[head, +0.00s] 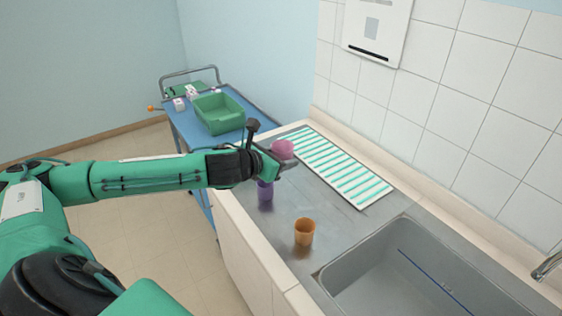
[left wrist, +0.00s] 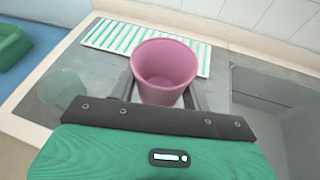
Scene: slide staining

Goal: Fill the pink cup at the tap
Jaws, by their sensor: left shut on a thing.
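The pink cup (head: 283,150) is at the end of my left arm, over the steel counter. In the left wrist view the pink cup (left wrist: 165,72) stands upright with its open mouth showing, between the fingers. My left gripper (head: 284,164) is shut on it. The cup's lower part is hidden by the gripper. The tap (head: 548,265) shows only in part at the right edge of the head view, beside the sink (head: 375,265). My right gripper is not in view.
A purple cup (head: 265,190) and an orange cup (head: 304,232) stand on the counter near my left gripper. A striped drying mat (head: 340,172) lies along the wall. A blue cart (head: 185,128) with a green bin (head: 220,126) stands at the back left.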

